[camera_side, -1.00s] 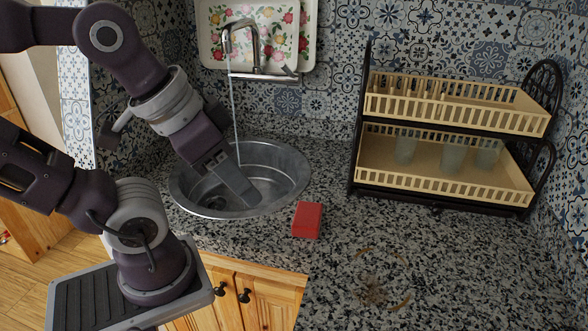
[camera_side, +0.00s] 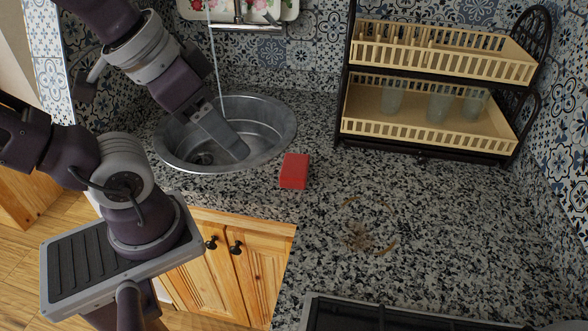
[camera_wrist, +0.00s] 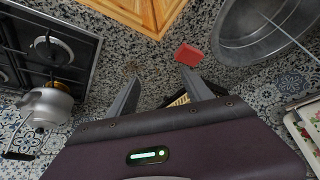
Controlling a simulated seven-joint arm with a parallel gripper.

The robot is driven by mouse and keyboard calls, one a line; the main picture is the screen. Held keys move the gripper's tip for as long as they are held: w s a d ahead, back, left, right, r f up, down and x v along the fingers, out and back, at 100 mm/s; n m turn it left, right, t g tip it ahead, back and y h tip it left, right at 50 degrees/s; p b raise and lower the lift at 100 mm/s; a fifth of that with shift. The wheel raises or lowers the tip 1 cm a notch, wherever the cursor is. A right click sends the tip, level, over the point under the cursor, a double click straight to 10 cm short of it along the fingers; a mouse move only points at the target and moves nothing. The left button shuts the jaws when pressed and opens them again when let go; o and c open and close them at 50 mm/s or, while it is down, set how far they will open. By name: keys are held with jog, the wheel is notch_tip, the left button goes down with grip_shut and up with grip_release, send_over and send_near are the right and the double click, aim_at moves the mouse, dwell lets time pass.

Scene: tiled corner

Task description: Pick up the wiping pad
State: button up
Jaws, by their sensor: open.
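The wiping pad is a red rectangular block (camera_side: 294,171) lying on the speckled counter, just right of the sink's front rim. In the wrist view the pad (camera_wrist: 188,54) shows beyond the tip of the right-hand finger, near the sink rim. My gripper (camera_side: 241,151) hangs tilted over the sink in the side view, left of the pad and apart from it. In the wrist view the two fingers of my gripper (camera_wrist: 160,74) are spread apart with nothing held between them. The side view shows the fingers nearly edge-on.
The metal sink (camera_side: 270,108) has water running from the faucet (camera_side: 238,12). A two-tier dish rack (camera_side: 430,135) holding glasses stands at the back right. A brown stain (camera_side: 360,237) marks the counter. A kettle (camera_wrist: 52,108) sits on the stove (camera_wrist: 75,45). Counter right of the pad is clear.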

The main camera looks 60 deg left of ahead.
jog(key=o, duration=0.8)
jog(key=m+g, duration=0.5)
jog(key=m, duration=0.3)
send_over(295, 165)
jog(key=f, duration=1.4)
jog(key=shift+s+d+f, duration=0.1)
jog(key=shift+d+f, duration=0.15)
jog(key=shift+d, duration=0.15)
jog(key=shift+g, duration=0.3)
jog(key=f, duration=0.8)
jog(key=shift+a, duration=0.4)
